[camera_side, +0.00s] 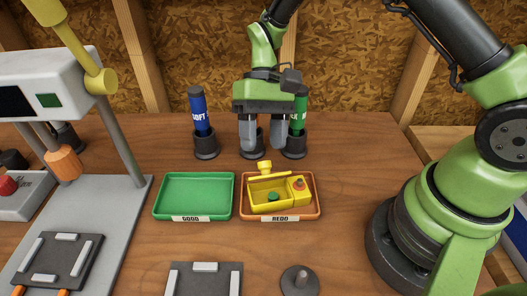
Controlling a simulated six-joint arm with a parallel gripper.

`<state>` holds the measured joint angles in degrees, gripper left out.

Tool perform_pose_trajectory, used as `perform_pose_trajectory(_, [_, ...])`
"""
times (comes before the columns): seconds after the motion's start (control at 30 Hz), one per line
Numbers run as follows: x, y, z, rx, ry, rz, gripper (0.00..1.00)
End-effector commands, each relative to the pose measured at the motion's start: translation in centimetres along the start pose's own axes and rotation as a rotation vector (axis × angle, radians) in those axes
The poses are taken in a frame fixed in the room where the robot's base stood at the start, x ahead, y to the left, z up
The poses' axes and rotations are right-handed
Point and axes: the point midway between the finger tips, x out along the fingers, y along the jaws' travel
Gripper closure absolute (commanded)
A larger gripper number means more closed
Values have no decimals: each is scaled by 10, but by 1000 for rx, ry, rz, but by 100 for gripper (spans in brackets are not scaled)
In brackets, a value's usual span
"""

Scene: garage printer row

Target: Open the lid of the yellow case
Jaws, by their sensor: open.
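The yellow case (299,193) sits in the orange tray labelled "REDO" (315,212). A small green piece (273,196) shows at its front and an orange-red knob (298,184) on its right part. A yellow tab or knob (264,167) stands up at its back edge. The picture is too small to tell clearly how the lid sits. My gripper (263,146) points down behind the case, above the back of the table. Its two grey fingers are apart with nothing between them, and it does not touch the case.
A blue marker (200,110) and a green marker (299,115) stand in black holders; the green one is close beside my right finger. An empty green "GOOD" tray (160,211) lies left of the orange tray. A black plate (203,280) and a round weight (300,283) lie in front.

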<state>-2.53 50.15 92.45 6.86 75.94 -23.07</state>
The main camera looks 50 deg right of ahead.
Motion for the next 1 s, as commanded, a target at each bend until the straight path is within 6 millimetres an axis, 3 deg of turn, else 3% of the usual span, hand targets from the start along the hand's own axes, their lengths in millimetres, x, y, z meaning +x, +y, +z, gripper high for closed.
perform_pose_trajectory(0.1, [-20, -7, 11, -2, 4, -1, 49])
perform_pose_trajectory(0.3, [-38, -14, 22, -1, 0, 0, 49])
perform_pose_trajectory(0.73, [-37, -15, 26, -10, -8, 30, 48])
perform_pose_trajectory(0.87, [-15, -15, 38, -88, -35, 246, 48])
perform_pose_trajectory(1.0, [12, -12, 53, -277, -6, 663, 48])
